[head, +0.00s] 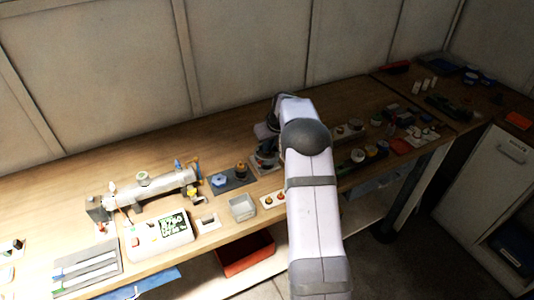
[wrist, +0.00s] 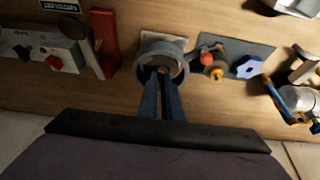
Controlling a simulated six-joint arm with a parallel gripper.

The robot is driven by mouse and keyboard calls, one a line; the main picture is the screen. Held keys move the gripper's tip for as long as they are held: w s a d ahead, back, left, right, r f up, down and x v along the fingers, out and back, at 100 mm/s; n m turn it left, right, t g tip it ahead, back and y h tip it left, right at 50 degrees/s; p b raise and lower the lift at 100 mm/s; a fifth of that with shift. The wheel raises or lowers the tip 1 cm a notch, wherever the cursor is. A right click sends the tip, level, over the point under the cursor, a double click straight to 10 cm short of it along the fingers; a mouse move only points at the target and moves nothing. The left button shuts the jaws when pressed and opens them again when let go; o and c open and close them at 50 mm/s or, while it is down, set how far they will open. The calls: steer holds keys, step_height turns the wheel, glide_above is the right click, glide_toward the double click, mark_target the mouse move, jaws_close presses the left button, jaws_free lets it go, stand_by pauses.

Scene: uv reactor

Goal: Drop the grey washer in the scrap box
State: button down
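A grey ring-shaped piece (wrist: 178,60), which looks like the grey washer or a round cup, sits on a pale square plate in the wrist view. My gripper (wrist: 161,78) reaches to its near side, with the two blue fingers close together and a narrow dark gap between them. Whether they hold anything is unclear. In the head view my arm hides most of this spot, and the gripper (head: 266,150) is small and dark there. A red bin (head: 246,257) is below the tabletop. No scrap label is readable.
Beside the ring, a dark plate (wrist: 238,50) bears a blue hexagonal piece (wrist: 249,67) and a brass-coloured fitting. A red upright part (wrist: 104,38) and a button box (wrist: 45,50) stand left. A cylindrical reactor (head: 150,188) lies on the bench at left.

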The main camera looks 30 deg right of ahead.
mark_target(268, 154)
steer(key=shift+r+p, duration=1.2)
steer(key=shift+r, duration=0.85)
steer(key=shift+w+a+r, duration=0.15)
steer(key=shift+w+a, duration=0.05)
steer(key=shift+a, duration=0.2)
steer(key=s+a+r+n+p, duration=0.1)
steer(key=a+r+n+p, duration=0.1)
steer(key=a+r, duration=0.8)
steer(key=s+a+f+m, duration=0.2)
steer(key=s+a+f, duration=0.2)
steer(key=s+f, duration=0.6)
steer(key=shift+s+f, duration=0.3)
steer(key=shift+s, duration=1.85)
steer(key=shift+f, duration=0.15)
